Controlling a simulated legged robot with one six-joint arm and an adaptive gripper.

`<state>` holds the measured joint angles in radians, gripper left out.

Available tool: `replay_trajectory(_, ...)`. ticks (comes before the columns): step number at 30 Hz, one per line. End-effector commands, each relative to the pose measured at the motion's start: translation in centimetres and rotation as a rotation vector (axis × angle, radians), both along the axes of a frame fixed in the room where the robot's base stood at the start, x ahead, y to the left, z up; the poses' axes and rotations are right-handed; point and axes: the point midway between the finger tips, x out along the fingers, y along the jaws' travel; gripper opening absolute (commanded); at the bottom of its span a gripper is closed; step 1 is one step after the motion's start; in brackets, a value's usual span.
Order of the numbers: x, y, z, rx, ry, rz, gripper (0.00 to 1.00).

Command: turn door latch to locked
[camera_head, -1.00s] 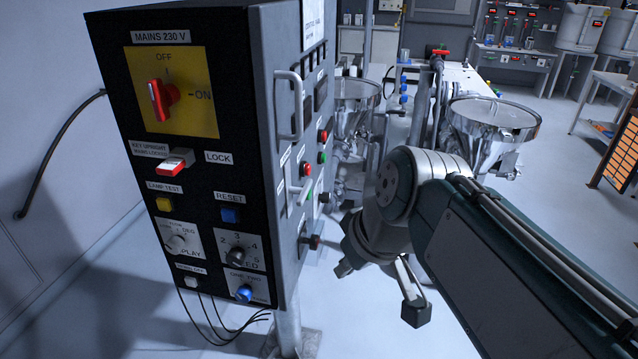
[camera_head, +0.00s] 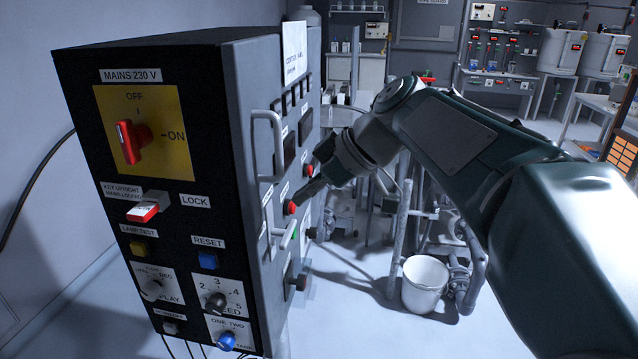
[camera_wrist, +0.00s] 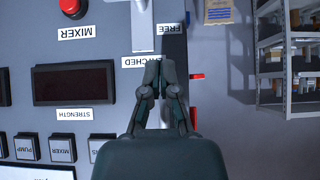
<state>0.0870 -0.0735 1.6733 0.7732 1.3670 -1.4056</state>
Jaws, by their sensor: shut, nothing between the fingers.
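The control cabinet (camera_head: 250,110) stands at the left in the head view, with grey metal parts on its side face. In the wrist view, a grey bar (camera_wrist: 143,28) runs down from the top edge, beside upside-down labels FREE (camera_wrist: 171,28) and LATCHED (camera_wrist: 140,62). It looks like the door latch lever. A similar grey lever (camera_head: 267,222) shows low on the side face in the head view. My gripper (camera_wrist: 160,66) is shut and empty, its tips just below and right of the bar. I cannot tell whether they touch. In the head view, my arm hides part of the panel.
A red MIXER button (camera_wrist: 72,8), a dark display (camera_wrist: 73,84) and several push buttons lie left in the wrist view. A fixed handle (camera_head: 266,145) sticks out higher on the side face. A white bucket (camera_head: 425,284) stands on the floor beyond the arm.

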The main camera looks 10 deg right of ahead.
Motion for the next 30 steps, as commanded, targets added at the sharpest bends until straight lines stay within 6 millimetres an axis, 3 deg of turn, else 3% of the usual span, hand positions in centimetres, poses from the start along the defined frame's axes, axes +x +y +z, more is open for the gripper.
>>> replay_trajectory(7,1.1,3.2,-3.4,-0.001,0.003,0.002,0.00)
replay_trajectory(15,1.1,3.0,-6.8,0.000,0.002,-0.001,0.00)
replay_trajectory(30,1.2,3.0,-7.2,-0.003,-0.005,-0.001,0.00)
